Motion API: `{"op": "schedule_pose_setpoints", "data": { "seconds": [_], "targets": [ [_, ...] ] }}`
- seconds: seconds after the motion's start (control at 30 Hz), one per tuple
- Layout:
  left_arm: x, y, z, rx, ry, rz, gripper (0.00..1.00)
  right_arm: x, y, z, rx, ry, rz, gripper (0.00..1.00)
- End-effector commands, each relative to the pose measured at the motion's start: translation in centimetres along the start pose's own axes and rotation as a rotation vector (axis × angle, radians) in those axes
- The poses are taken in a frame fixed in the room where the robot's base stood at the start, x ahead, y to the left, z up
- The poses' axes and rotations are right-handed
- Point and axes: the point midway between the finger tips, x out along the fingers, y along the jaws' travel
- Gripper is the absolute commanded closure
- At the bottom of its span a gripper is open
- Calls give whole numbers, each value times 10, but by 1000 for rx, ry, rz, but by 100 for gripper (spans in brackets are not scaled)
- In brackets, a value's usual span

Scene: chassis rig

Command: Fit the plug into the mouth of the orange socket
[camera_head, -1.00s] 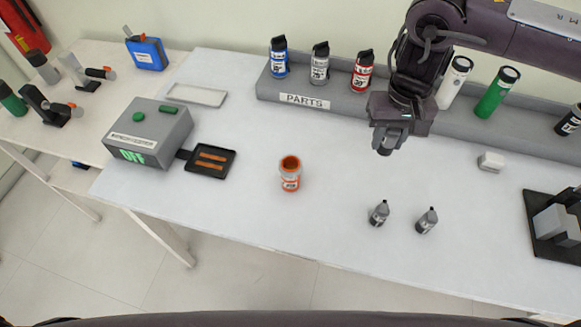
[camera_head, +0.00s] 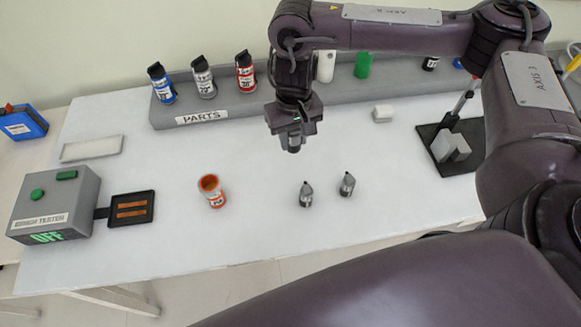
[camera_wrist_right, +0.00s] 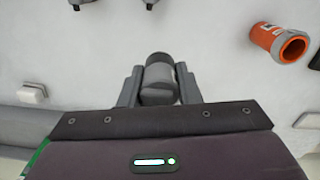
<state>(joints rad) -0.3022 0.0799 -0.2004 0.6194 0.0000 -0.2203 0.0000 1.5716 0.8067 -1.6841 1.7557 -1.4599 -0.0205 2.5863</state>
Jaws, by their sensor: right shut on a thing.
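The orange socket (camera_head: 212,192) stands upright on the white table in the head view, left of my right gripper, its round mouth facing up. It also shows at upper right in the right wrist view (camera_wrist_right: 285,43). My right gripper (camera_head: 294,140) is shut on a grey cylindrical plug (camera_wrist_right: 160,80), which points down from the fingers. The plug is held above the table, apart from the socket. The fingers (camera_wrist_right: 160,88) grip the plug on both sides in the wrist view. My left gripper is not in view.
Two small dark bottles (camera_head: 306,194) (camera_head: 347,184) stand near the socket. A grey parts rack (camera_head: 225,104) with several cans runs along the back. A tester box (camera_head: 70,200) with a dark pad (camera_head: 132,208) is at left, a black fixture (camera_head: 440,135) at right. A white block (camera_head: 382,113) lies behind.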

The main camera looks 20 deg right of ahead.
Motion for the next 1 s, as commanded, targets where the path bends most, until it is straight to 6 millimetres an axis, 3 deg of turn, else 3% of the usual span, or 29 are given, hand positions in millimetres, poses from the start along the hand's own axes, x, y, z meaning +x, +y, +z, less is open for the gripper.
{"op": "schedule_pose_setpoints", "data": {
  "seconds": [0.03, 0.1, 0.33, 0.57, 0.8, 1.0],
  "targets": [
    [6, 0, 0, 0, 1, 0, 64, 18, 0, 2, 2, -7, -2, 94],
    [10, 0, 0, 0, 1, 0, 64, 37, 0, 2, 2, -8, -1, 94],
    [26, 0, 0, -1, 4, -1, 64, 91, 0, 1, 2, -5, -1, 94],
    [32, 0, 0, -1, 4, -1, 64, 111, -1, 0, 0, -1, -1, 94],
    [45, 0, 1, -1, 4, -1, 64, 143, 0, 0, 0, -2, -1, 94],
    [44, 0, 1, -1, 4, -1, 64, 144, 0, 0, 0, 1, 0, 94]
  ]
}}
